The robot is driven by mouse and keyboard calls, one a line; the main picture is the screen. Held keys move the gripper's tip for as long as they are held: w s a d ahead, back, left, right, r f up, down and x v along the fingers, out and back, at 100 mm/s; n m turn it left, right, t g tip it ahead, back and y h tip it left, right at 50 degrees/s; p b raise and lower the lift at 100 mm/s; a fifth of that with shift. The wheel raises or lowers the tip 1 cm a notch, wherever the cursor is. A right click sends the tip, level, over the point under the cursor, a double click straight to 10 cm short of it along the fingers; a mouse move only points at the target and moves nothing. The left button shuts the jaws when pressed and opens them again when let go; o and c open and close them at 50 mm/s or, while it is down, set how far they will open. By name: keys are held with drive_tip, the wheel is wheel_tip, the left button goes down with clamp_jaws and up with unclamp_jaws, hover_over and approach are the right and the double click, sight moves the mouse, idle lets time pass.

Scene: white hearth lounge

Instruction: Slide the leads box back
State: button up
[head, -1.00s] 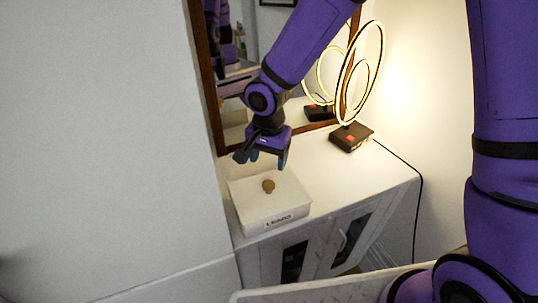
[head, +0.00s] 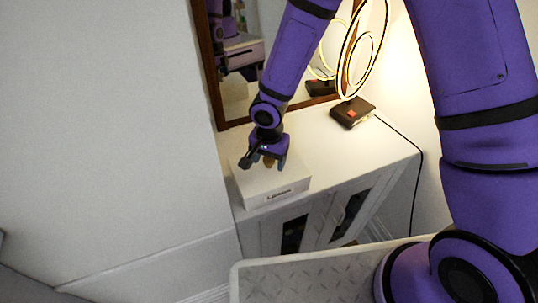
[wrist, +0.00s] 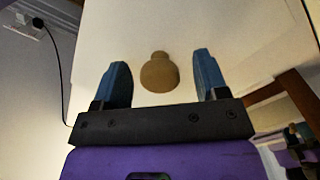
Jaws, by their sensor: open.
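In the wrist view the two blue fingers (wrist: 161,82) stand on either side of the knob, with a gap on both sides. In the head view my gripper hides most of the knob and part of the lid.
A lit ring lamp on a dark base (head: 352,112) stands at the back right, its cord (head: 405,148) running over the cabinet (head: 350,160). A brown-framed mirror (head: 216,100) is behind. The cabinet top between box and lamp is clear.

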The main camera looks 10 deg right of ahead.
drive_tip(key=shift+c, duration=0.5)
drive_tip(key=c, duration=0.9)
drive_tip(key=shift+w+a, duration=0.65)
drive_tip(key=shift+w, duration=1.6)
drive_tip(key=shift+w+a, duration=0.65)
drive_tip(key=shift+w, duration=1.55)
drive_tip(key=shift+w+a, duration=0.65)
drive_tip(key=shift+w, duration=1.6)
drive_tip(key=shift+c, duration=0.2)
drive_tip(key=o, duration=1)
drive_tip(key=shift+r, duration=0.1)
